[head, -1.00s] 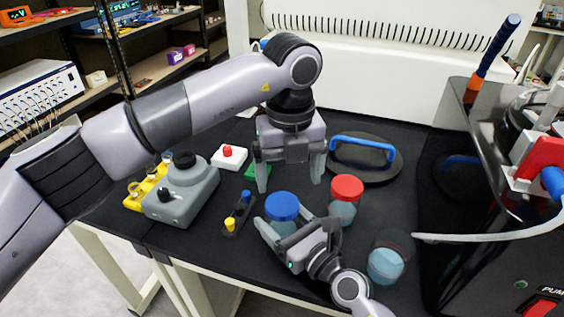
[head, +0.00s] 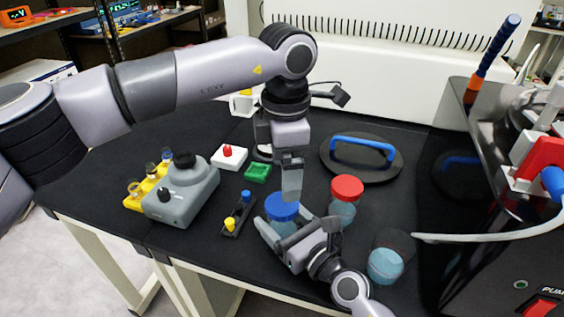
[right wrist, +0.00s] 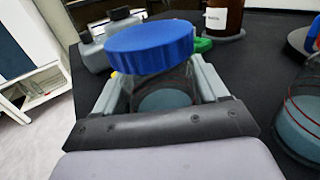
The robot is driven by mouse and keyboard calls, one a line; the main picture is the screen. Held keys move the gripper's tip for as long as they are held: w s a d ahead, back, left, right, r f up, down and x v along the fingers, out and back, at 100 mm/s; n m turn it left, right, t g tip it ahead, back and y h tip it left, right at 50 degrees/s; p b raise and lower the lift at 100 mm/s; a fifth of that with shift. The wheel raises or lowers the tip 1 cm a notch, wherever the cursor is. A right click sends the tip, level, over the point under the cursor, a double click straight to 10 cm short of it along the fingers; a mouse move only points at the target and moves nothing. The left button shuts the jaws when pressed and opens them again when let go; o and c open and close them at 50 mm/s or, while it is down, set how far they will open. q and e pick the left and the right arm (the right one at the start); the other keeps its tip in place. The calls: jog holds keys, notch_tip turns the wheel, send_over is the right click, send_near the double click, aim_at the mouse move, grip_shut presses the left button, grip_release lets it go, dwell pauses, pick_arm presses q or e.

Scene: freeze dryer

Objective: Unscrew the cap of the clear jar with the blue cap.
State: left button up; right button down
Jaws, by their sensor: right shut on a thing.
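The clear jar (right wrist: 165,97) with its blue cap (right wrist: 150,46) stands upright between the fingers of my right gripper (head: 297,228), which is shut on the jar's body below the cap. The blue cap also shows in the head view (head: 281,209), seated on the jar. My left gripper (head: 292,190) points down, with its fingertips just behind or above the cap in the head view. Its fingers line up one behind the other, so their gap is hidden, and contact with the cap cannot be told. The left gripper does not show in the right wrist view.
A red-capped jar (head: 345,198) stands close on the right, and another jar (head: 386,262) is further front right. A black lid with a blue handle (head: 362,160) lies behind. A grey device (head: 180,190), a green block (head: 257,172) and a small black holder (head: 237,215) are left.

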aim_at(283, 204)
pick_arm(q)
jog(key=m, duration=0.5)
jog(key=shift+w+a+r+m, duration=0.1)
jog(key=shift+a+r+m, duration=0.05)
jog(key=shift+a+m, duration=0.15)
jog(key=shift+f, duration=4)
jog(key=c, duration=1.1)
jog(key=n, duration=0.9)
jog(key=shift+d, duration=0.1)
jog(key=shift+r, duration=0.15)
jog(key=shift+r, duration=1.05)
